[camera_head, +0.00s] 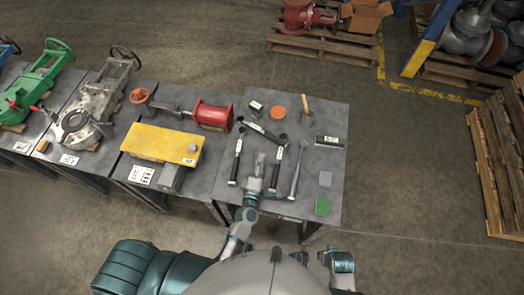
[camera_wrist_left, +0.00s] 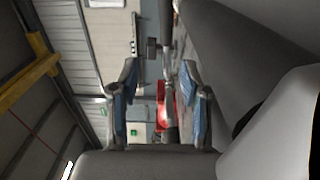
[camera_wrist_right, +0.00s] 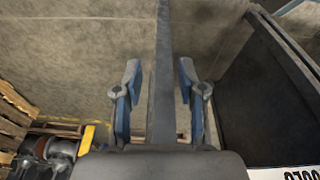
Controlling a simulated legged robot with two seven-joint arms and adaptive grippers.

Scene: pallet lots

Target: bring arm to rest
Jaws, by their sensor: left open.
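My left gripper (camera_head: 259,161) is above the near middle of the grey tool table (camera_head: 228,205) in the head view, among hand tools. In the left wrist view its fingers (camera_wrist_left: 160,85) are apart. A dark bar runs between them, and I cannot tell what it is. My right gripper shows only in the right wrist view (camera_wrist_right: 160,85). Its fingers are apart, with a grey bar between them that touches neither. In the head view only part of my right arm shows, low beside my body.
Black-handled tools (camera_head: 237,160), an orange disc (camera_head: 278,112) and a green block (camera_head: 322,206) lie on the table. To the left, a yellow block (camera_head: 160,143) and a red cylinder (camera_head: 213,114) are on another table. Pallets (camera_head: 325,45) stand behind.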

